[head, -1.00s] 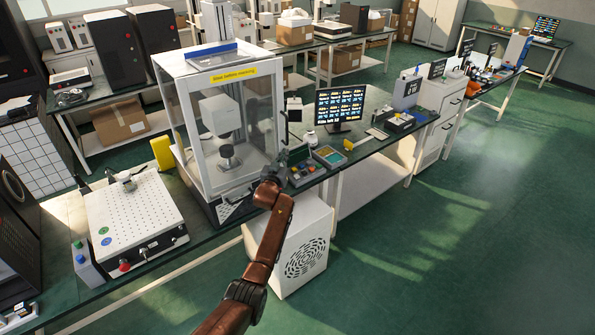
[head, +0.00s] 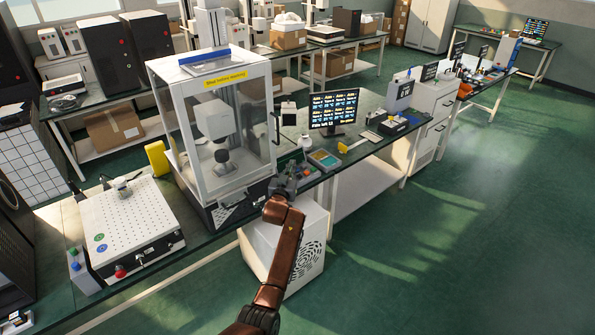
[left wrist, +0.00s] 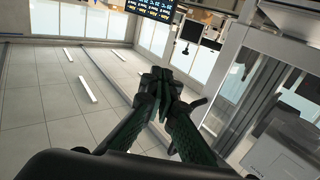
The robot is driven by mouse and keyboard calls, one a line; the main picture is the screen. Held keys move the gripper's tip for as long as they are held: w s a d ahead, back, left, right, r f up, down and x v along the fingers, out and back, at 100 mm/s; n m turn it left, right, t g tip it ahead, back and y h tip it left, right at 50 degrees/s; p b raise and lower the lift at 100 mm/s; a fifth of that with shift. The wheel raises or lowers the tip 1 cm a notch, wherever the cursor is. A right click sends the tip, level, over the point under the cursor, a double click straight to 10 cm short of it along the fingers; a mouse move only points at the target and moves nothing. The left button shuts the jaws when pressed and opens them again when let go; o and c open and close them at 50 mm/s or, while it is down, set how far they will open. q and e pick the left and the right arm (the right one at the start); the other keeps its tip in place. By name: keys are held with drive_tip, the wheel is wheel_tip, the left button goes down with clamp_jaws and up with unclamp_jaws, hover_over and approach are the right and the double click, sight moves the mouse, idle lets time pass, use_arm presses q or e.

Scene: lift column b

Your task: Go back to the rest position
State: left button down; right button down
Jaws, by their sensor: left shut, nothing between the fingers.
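My left arm reaches up from the bottom of the head view. Its gripper (head: 287,180) is at the front edge of the long bench, in front of a small control box and right of the glass-walled testing cabinet (head: 228,178). In the left wrist view the two dark fingers (left wrist: 163,78) are closed together with nothing between them. Whether the gripper touches the control box cannot be told. My right gripper is not in view.
The bench holds a monitor (head: 333,108), a small keypad device (head: 324,160), a yellow block (head: 157,158) and a perforated plate (head: 127,222). A white cabinet (head: 300,262) stands below, behind my forearm. The green floor (head: 470,230) at right is clear.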

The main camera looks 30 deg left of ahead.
use_arm(q)
drive_tip(key=s+d, duration=0.2)
drive_tip(key=d, duration=0.2)
drive_tip(key=s+d+f+m+g+h, duration=0.15)
drive_tip(key=s+f, duration=0.55)
drive_tip(key=f, duration=0.8)
drive_tip(key=s+d+f+m+g+h, duration=0.1)
drive_tip(key=s+f+g, duration=0.35)
drive_tip(key=f, duration=1.15)
drive_tip(key=s+d+f+m+g+h, duration=0.1)
drive_tip(key=s+d+f, duration=0.1)
drive_tip(key=s+f, duration=0.95)
drive_tip(key=s+d+f+g, duration=0.1)
drive_tip(key=s+f+g, duration=0.1)
drive_tip(key=s+f, duration=0.65)
drive_tip(key=s+d+f+g, duration=0.1)
drive_tip(key=s+f, duration=0.5)
drive_tip(key=f, duration=0.5)
drive_tip(key=s+d+f+g, duration=0.1)
drive_tip(key=s+f, duration=0.3)
drive_tip(key=s, duration=1.1)
drive_tip(key=s+f+g+h, duration=0.1)
drive_tip(key=s+f+g, duration=0.2)
drive_tip(key=s, duration=1.1)
drive_tip(key=s+d+f+m+g, duration=0.1)
drive_tip(key=s+f, duration=0.6)
drive_tip(key=s, duration=0.8)
drive_tip(key=shift+s+d+g, duration=0.3)
drive_tip(key=shift+g, duration=0.5)
